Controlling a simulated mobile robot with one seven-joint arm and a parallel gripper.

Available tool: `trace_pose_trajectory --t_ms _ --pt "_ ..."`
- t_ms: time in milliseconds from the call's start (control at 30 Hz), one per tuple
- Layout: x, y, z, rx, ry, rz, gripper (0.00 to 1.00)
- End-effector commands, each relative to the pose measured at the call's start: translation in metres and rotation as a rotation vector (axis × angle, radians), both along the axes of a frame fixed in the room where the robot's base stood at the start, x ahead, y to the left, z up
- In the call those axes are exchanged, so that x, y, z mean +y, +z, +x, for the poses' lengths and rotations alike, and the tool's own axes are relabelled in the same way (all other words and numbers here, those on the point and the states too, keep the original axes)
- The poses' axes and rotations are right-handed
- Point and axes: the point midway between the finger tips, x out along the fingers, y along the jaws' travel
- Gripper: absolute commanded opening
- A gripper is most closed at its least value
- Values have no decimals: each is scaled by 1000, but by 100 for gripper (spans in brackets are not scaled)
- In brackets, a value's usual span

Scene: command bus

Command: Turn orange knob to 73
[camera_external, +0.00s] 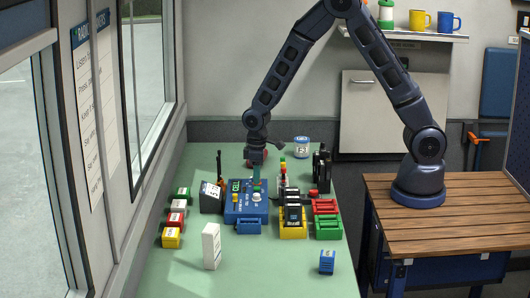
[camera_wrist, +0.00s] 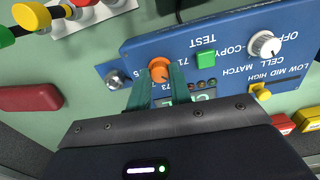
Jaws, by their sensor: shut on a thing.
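The blue panel (camera_wrist: 225,55) shows upside down in the wrist view and lies on the green table in the external view (camera_external: 245,214). Its orange knob (camera_wrist: 159,70) has the printed numbers 71 and 73 near it. My gripper (camera_wrist: 159,82) has its teal fingers on either side of the knob, shut on it. In the external view my gripper (camera_external: 257,184) points down over the panel, and the orange knob is hidden or too small to make out. The knob's exact pointer direction is not clear.
A green button (camera_wrist: 206,58), a white knob (camera_wrist: 264,44) and a yellow switch (camera_wrist: 261,91) sit on the same panel. A red-capped post (camera_external: 282,168) stands close by. Red, green and yellow trays (camera_external: 328,228) stand to the right.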

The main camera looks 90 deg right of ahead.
Motion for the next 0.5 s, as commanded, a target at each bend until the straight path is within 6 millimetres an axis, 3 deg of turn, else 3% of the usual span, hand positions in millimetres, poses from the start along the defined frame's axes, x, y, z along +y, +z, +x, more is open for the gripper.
trace_pose_trajectory --t_ms 500 --pt "0 0 0 1 -469 -1 0"
